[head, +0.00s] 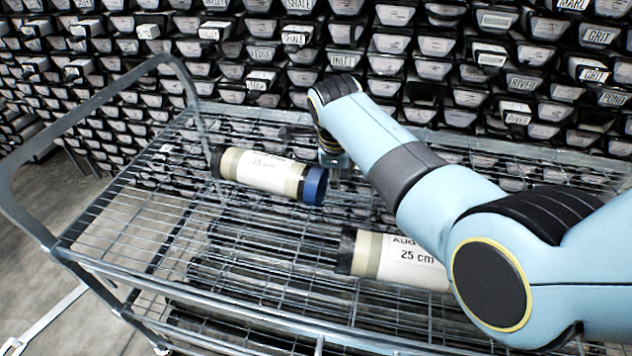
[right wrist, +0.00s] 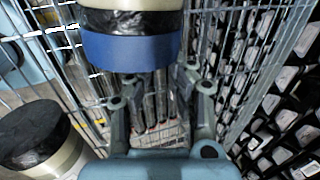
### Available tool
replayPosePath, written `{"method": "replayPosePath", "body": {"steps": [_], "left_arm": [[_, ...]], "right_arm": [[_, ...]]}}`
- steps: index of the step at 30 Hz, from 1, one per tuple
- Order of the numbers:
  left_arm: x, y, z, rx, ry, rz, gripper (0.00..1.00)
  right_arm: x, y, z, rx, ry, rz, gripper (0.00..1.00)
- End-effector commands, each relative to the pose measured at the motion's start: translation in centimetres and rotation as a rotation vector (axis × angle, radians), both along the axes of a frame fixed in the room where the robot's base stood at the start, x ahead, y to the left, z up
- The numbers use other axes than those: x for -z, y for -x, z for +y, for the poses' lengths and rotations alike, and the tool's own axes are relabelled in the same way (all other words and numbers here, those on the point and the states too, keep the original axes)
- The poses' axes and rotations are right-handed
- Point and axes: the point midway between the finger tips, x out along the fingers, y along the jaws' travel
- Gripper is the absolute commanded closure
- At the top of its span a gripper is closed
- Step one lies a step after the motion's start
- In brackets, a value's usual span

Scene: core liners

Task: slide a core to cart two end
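A core liner (head: 262,171) with a white "25 cm" label lies on its side on the wire cart (head: 181,267). Its blue cap (head: 314,185) faces right; its dark end faces left. A second core liner (head: 400,258), also labelled "25 cm", lies nearer, its right part hidden behind my right arm. My right gripper (head: 335,162) is low beside the blue cap, partly hidden by it. In the right wrist view the right gripper (right wrist: 160,82) has its fingers apart with nothing between them, and the blue cap (right wrist: 128,50) is just beyond the fingertips; contact is unclear. My left gripper is not in view.
The cart's tubular handle (head: 100,98) rises at the left end. Shelves of labelled core boxes (head: 420,68) stand close behind the cart. The wire deck left of the first core is bare. Concrete floor (head: 42,260) shows at the left.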

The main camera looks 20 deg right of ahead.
Motion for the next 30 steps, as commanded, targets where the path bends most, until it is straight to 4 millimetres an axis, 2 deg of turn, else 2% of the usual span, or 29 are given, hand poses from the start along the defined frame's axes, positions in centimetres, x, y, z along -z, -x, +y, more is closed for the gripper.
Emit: {"method": "replayPosePath", "body": {"steps": [30], "left_arm": [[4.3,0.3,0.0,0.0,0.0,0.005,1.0]], "right_arm": [[0.2,-3.2,5.4,-0.001,-0.003,-0.001,0.81]]}}
